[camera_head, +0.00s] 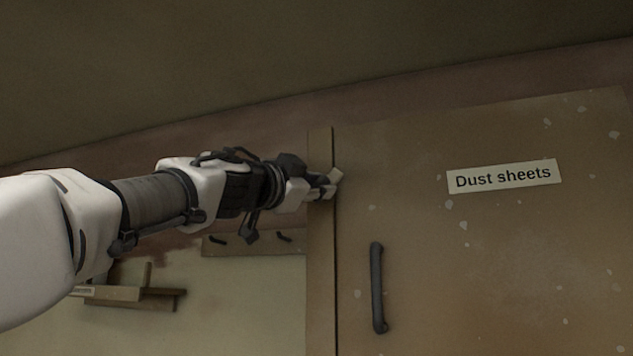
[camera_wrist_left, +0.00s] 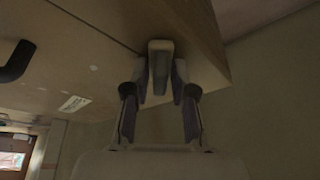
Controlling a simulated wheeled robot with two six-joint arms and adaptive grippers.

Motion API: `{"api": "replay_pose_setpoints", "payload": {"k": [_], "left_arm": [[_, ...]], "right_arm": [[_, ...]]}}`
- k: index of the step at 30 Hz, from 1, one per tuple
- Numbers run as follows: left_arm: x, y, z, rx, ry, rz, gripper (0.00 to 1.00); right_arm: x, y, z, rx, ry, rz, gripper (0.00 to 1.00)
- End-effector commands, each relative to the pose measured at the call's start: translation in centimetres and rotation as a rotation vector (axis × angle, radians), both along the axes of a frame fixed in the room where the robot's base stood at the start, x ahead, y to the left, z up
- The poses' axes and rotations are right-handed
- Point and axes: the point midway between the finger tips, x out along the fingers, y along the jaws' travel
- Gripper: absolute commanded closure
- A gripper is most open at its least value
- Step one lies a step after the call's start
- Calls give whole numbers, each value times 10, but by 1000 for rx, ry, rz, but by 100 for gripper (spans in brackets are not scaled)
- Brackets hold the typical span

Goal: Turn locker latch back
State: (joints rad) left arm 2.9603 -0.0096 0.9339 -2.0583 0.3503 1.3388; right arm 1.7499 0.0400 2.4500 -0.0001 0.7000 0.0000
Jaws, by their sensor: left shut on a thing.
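The locker door (camera_head: 480,240) is brown and speckled, with a "Dust sheets" label (camera_head: 503,176) on it. It looks closed against the narrow frame post (camera_head: 320,290). My left gripper (camera_head: 326,187) reaches in from the left to the upper edge of the post. It is shut on the small pale latch (camera_head: 335,180), which shows between the fingers in the left wrist view (camera_wrist_left: 160,58). The fingers partly hide the latch, and its exact angle is hard to tell. My right gripper is in neither view.
A dark door handle (camera_head: 377,287) stands out below the latch, and it also shows in the left wrist view (camera_wrist_left: 17,62). A rail with dark hooks (camera_head: 255,243) and a small wooden shelf (camera_head: 135,295) are on the wall to the left.

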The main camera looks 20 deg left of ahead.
Motion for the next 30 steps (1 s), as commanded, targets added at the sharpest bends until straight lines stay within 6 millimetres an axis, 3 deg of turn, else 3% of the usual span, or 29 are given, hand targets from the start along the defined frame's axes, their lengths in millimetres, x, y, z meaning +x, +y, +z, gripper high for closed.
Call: {"api": "replay_pose_setpoints", "payload": {"k": [18,30], "left_arm": [[1,-3,-4,537,-14,-2,100],[1,-3,-8,747,-22,-2,100]], "right_arm": [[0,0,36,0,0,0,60],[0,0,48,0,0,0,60]]}}
